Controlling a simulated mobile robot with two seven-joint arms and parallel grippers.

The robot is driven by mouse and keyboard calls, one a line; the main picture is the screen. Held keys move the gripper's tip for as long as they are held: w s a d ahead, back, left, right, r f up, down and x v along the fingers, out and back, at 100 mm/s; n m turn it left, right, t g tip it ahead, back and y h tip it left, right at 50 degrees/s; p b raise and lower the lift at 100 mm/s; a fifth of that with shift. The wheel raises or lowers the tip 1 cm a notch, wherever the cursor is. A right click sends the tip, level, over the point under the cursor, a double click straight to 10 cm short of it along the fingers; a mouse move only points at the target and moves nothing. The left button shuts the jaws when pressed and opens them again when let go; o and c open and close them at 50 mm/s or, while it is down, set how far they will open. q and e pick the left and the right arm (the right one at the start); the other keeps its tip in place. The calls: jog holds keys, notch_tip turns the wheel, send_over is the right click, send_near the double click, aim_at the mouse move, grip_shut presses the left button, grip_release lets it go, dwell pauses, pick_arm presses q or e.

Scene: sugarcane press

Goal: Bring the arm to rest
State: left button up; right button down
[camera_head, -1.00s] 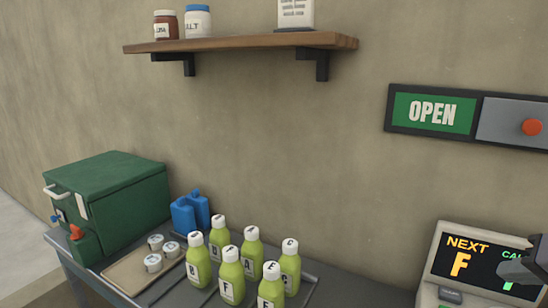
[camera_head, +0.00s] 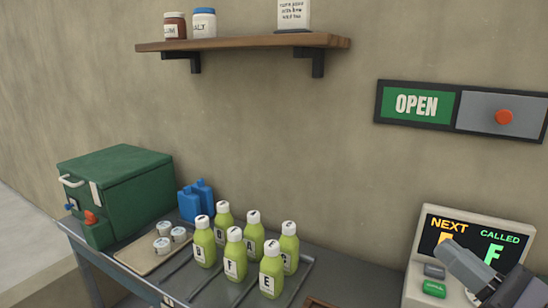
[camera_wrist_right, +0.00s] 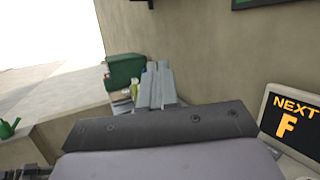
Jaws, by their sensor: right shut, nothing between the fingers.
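My right gripper (camera_head: 450,252) is at the lower right of the head view, in front of the order display (camera_head: 428,222), and hides part of its screen. In the right wrist view its grey fingers (camera_wrist_right: 156,86) lie together, shut and empty. The display reads NEXT and CALLED, with a green F under CALLED. The letter under NEXT is partly covered in the head view; the right wrist view shows it as an F. My left gripper is not in view.
Several green bottles with white caps (camera_head: 236,255) stand on the counter. Left of them are small lidded jars (camera_head: 163,245), blue containers (camera_head: 196,201) and a green box (camera_head: 118,185). A shelf (camera_head: 245,43) and an OPEN sign (camera_head: 417,105) are on the wall.

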jog(key=s+d+f+m+g+h, duration=0.1)
jog(key=d+f+m+h, duration=0.3)
jog(key=m, duration=0.7)
jog(key=s+d+f+m+g+h, duration=0.1)
jog(key=d+f+m+h, duration=0.1)
jog(key=f+m+h, duration=0.65)
jog(key=s+d+f+m+g+h, duration=0.2)
jog(key=d+f+m+h, duration=0.15)
jog(key=m, duration=0.95)
jog(key=s+a+f+m+g+y, duration=0.5)
jog(key=s+a+f+m+g, duration=0.5)
jog(key=s+f, duration=0.45)
jog(key=w+a+f+n+t+y+b, duration=0.1)
jog(key=w+a+f+t, duration=0.3)
jog(key=f, duration=0.6)
jog(key=w+t, duration=0.2)
jog(key=shift+a+f+t+y, duration=0.15)
jog(key=shift+t+y, duration=0.15)
jog(key=shift+t, duration=0.1)
